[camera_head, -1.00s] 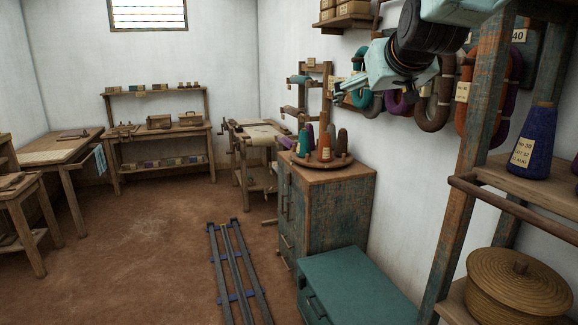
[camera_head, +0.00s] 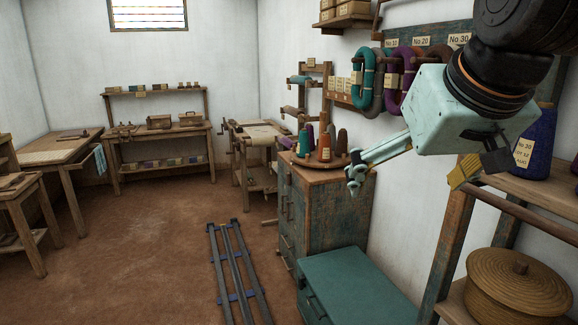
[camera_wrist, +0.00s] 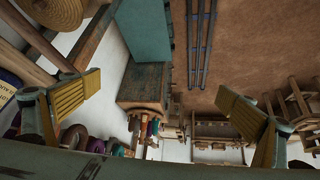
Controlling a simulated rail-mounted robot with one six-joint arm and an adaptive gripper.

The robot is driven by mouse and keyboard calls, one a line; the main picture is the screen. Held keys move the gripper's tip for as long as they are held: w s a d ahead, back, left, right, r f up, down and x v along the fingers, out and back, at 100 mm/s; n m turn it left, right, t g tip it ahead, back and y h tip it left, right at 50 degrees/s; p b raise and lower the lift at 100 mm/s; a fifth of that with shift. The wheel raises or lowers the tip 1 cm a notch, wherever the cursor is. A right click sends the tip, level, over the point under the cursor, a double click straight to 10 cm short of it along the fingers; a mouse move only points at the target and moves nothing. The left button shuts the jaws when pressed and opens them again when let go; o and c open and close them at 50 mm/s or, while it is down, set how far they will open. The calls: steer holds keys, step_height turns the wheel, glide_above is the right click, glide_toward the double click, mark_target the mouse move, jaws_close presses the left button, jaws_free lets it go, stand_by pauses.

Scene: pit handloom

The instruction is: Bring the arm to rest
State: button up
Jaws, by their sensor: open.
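My gripper (camera_head: 418,178) is at the right of the head view, in front of the wall and the wooden shelf rack. Its pale teal body points down and toward the left, with one finger reaching left and a yellow-padded finger at the right. In the wrist view my gripper (camera_wrist: 160,92) shows two yellow-padded fingers spread wide apart with nothing between them. It is open and empty. The rest of my arm leaves the head view at the upper right.
A blue yarn cone (camera_head: 536,140) and a lidded basket (camera_head: 518,287) sit on the rack close to my gripper. Yarn skeins (camera_head: 363,72) hang on the wall behind. A cabinet (camera_head: 329,215) carries several cones; a teal chest (camera_head: 357,287) stands before it. Floor (camera_head: 140,250) is open at left.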

steer(key=s+f+g, duration=0.1)
steer(key=s+f, duration=0.4)
steer(key=s, duration=0.7)
steer(key=s+f+g, duration=0.2)
steer(key=s+f, duration=0.3)
steer(key=s, duration=0.7)
steer(key=shift+d+m+g, duration=0.15)
steer(key=shift+m+g, duration=0.15)
steer(key=shift+m, duration=0.1)
steer(key=shift+w, duration=0.1)
steer(key=shift+c, duration=0.4)
stand_by(0.5)
